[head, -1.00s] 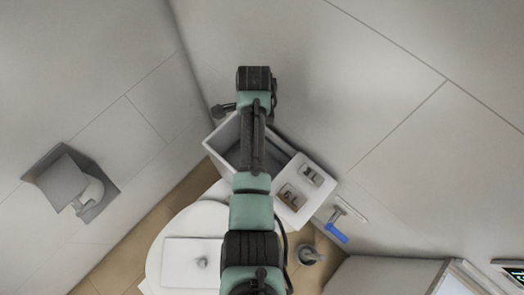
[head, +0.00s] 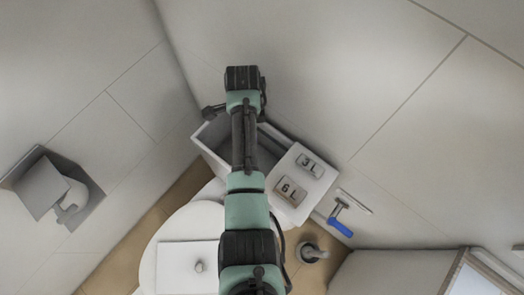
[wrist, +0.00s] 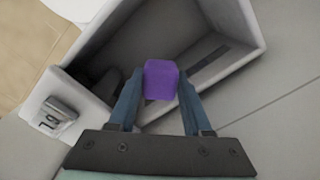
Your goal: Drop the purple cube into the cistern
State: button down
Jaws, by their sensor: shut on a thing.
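The purple cube (wrist: 160,80) is held between the two blue fingertips of my gripper (wrist: 159,98) in the wrist view. Behind it in that view is the open inside of the cistern (wrist: 232,22), a grey-white box with a dark interior. The cube appears over the opening, but its exact height above it is hard to tell. In the head view the cistern (head: 209,156) lies behind my arm, its top partly uncovered. My arm hides the cube and fingers there.
A white panel with 3 L and 6 L buttons (head: 300,182) adjoins the cistern on the right. A white toilet lid (head: 172,225) is in front. A blue-handled valve (head: 340,227) and paper holder (head: 58,190) are on the walls.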

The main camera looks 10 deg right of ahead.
jog(key=shift+c, duration=1.3)
grip_release()
notch_tip(320, 180, up, 13)
